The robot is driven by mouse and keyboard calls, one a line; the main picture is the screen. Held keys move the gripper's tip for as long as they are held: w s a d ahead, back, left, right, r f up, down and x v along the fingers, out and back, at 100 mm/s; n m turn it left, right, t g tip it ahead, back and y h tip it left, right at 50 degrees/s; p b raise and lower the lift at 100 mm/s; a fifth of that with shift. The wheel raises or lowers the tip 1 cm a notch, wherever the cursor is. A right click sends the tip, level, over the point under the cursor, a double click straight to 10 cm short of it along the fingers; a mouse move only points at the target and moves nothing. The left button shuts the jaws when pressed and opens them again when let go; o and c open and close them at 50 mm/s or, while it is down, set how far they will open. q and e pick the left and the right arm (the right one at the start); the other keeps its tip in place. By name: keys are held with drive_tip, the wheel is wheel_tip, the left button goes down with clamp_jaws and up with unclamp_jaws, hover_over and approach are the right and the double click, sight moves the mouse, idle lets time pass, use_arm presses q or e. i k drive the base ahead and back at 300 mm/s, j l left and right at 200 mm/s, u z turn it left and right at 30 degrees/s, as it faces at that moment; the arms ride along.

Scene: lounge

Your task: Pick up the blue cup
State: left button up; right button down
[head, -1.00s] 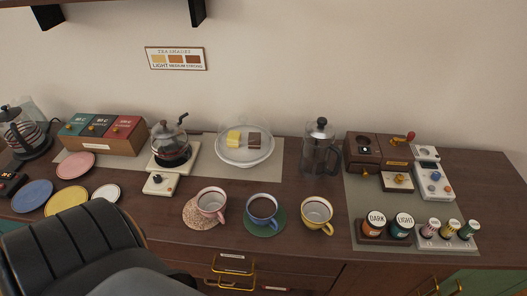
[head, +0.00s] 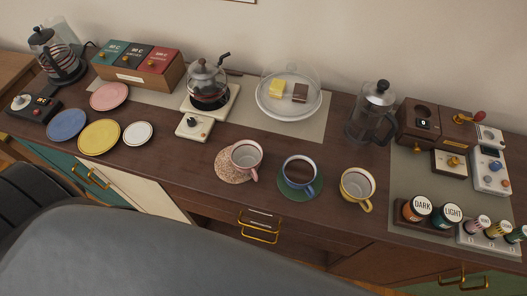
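The blue cup (head: 299,172) stands upright on a round green coaster (head: 288,190) near the front edge of the counter. It holds a dark liquid, and its handle points toward the front. A pink cup (head: 245,157) stands to its left on a patterned coaster (head: 227,173). A yellow cup (head: 357,187) stands to its right, directly on the counter. Neither of my grippers shows in the head view.
The wooden counter (head: 190,160) also holds several plates, a glass pot (head: 208,88), a cake dome (head: 290,90), a French press (head: 373,112) and a row of jars. A black chair (head: 25,215) is at lower left. A drawer handle (head: 259,229) juts out below the cups.

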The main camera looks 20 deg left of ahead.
sight(300, 171)
drive_tip(key=u, duration=0.25)
drive_tip(key=k+j+u, duration=0.2)
drive_tip(key=k+j, duration=0.2)
drive_tip(key=j, duration=0.25)
drive_tip(key=k+j+u, duration=0.1)
drive_tip(key=j, duration=0.3)
drive_tip(key=k+j+u, duration=0.1)
drive_tip(key=k+j, duration=0.15)
drive_tip(key=k+j+u, duration=0.1)
drive_tip(key=j, duration=0.4)
